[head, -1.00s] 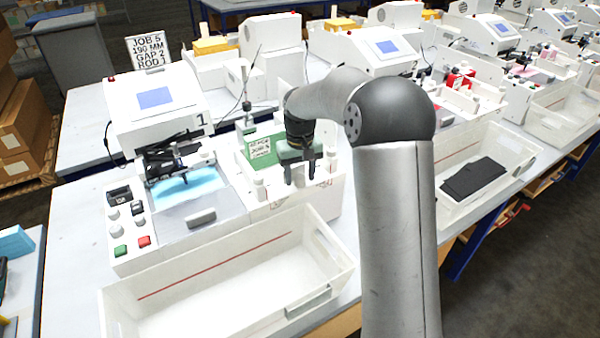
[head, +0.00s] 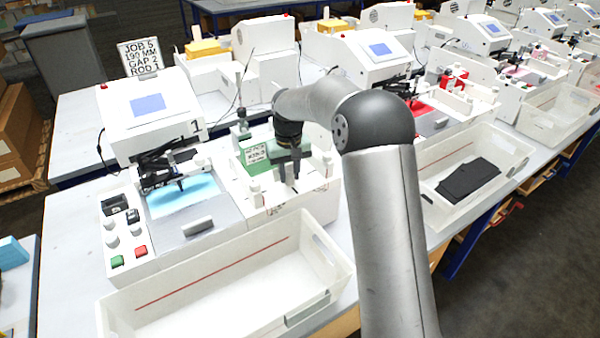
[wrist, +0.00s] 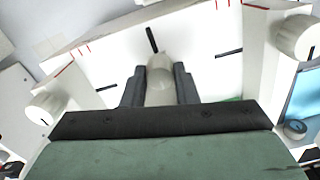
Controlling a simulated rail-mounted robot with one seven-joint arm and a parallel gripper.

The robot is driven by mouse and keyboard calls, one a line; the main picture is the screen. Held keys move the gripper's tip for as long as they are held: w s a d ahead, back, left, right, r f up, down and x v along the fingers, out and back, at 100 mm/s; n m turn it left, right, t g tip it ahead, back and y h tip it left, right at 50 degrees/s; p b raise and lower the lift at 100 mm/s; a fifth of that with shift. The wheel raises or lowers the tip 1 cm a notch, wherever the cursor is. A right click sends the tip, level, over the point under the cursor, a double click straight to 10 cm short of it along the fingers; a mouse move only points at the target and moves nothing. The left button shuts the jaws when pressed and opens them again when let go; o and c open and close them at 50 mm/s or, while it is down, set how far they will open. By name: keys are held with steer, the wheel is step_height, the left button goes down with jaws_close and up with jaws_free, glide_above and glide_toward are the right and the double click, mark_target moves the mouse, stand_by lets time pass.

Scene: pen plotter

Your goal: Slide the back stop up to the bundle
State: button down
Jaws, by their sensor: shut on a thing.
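My gripper (head: 289,174) is low over the white tray section at the right of machine 1. In the wrist view its two dark fingers (wrist: 160,90) are shut on a pale rounded knob (wrist: 158,72), which appears to be the back stop's handle. The stop's plate cannot be told apart from the white tray around it. A green block with a printed label (head: 254,153), seemingly the bundle, stands just behind and left of my gripper in the head view. The gap between stop and bundle is hidden.
White round knobs stand on both sides of my gripper, left (wrist: 45,105) and right (wrist: 292,38). An empty white bin (head: 220,285) lies in front. Machine 1's control panel (head: 122,232) is at left. A job sign (head: 143,57) stands behind.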

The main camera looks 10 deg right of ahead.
mark_target(290, 174)
steer(key=c, duration=1.1)
jaws_free()
steer(key=shift+c, duration=0.2)
step_height(290, 174, up, 18)
steer(key=b, duration=0.1)
steer(key=shift+f, duration=0.25)
